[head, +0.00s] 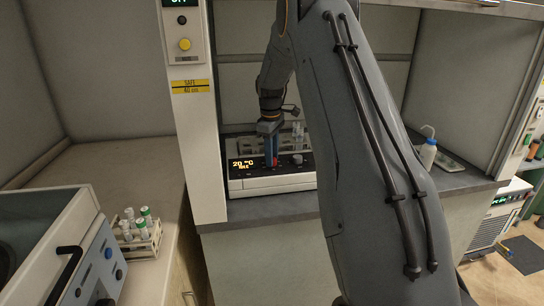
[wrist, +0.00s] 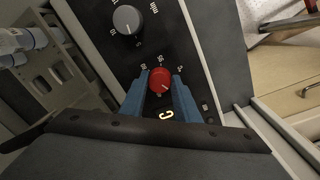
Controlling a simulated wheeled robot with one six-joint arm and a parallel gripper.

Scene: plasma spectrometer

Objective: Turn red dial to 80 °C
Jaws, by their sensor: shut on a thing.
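The red dial (wrist: 160,80) is on the dark front panel of the device (head: 270,181), with scale marks around it. My gripper (wrist: 160,86) has its two blue fingers on either side of the dial and is shut on it. In the head view my gripper (head: 271,158) reaches down to the panel, and only a bit of red shows beside the fingers. The display (head: 245,164) reads 20 °C, with a smaller word under it that looks like HOLD or IDLE.
A grey dial (wrist: 127,20) sits on the same panel beside the red one. Tubes in a rack (head: 298,134) stand behind the panel. A wash bottle (head: 428,153) stands to the right in the hood. A rack of green-capped tubes (head: 138,236) stands on the left bench.

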